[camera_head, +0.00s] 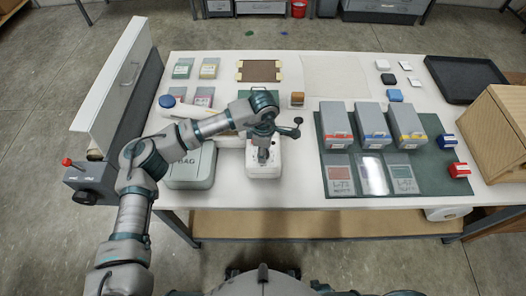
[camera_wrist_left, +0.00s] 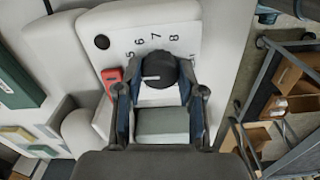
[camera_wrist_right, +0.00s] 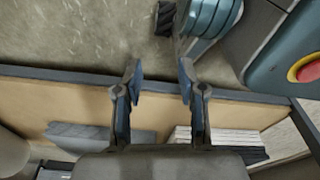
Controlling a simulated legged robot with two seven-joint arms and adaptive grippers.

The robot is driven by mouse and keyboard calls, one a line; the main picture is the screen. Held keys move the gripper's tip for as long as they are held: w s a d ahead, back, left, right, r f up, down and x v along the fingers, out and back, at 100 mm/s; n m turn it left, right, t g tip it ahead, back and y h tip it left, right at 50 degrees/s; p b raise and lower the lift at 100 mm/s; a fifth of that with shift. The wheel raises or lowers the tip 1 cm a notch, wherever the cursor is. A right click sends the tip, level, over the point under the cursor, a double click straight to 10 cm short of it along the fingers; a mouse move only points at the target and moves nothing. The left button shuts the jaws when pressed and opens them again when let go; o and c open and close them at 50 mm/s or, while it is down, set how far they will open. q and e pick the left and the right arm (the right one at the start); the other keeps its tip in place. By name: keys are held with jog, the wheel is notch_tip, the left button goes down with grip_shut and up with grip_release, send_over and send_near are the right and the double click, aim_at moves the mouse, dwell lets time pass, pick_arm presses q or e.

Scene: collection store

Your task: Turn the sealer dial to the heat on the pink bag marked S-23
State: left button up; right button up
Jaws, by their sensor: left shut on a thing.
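The sealer (camera_head: 263,171) is a small white box at the table's front, under my left gripper (camera_head: 263,150). In the left wrist view, its black round dial (camera_wrist_left: 163,72) sits between my left gripper's fingers (camera_wrist_left: 158,92), which are shut on it. The dial's white mark points left, below the printed 5; the figures 6, 7 and 8 run above it, and lower ones are hidden. A pink bag (camera_head: 204,93) lies at the back left, partly behind my arm; its writing is too small to read. My right gripper (camera_wrist_right: 161,78) is open and empty in the right wrist view.
Green and yellow bags (camera_head: 209,68) lie behind the pink one. A grey case (camera_head: 191,170) stands left of the sealer. Several grey boxes (camera_head: 371,120) stand on a green mat (camera_head: 440,180) at right. A red piece (camera_wrist_left: 111,75) is beside the dial.

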pick_arm(q)
jog(key=n, duration=0.3)
jog(key=shift+n+b, duration=0.3)
jog(key=shift+n, duration=0.1)
jog(key=n, duration=0.2)
jog(key=shift+n, duration=0.4)
jog(key=n, duration=0.4)
jog(key=shift+n, duration=0.7)
pick_arm(e)
jog(key=shift+w+a+r, duration=0.1)
jog(key=shift+w+r, duration=0.35)
jog(key=shift+w, duration=0.15)
jog(key=shift+w+a+r, duration=0.1)
jog(key=shift+w+r, duration=0.3)
jog(key=shift+w, duration=0.2)
pick_arm(q)
jog(key=shift+r, duration=0.1)
pick_arm(e)
jog(key=shift+s, duration=0.15)
jog(key=shift+f, duration=0.1)
pick_arm(q)
jog(key=o, duration=1.1)
jog(key=shift+w, duration=0.1)
jog(key=shift+o, duration=0.2)
jog(key=shift+d, duration=0.1)
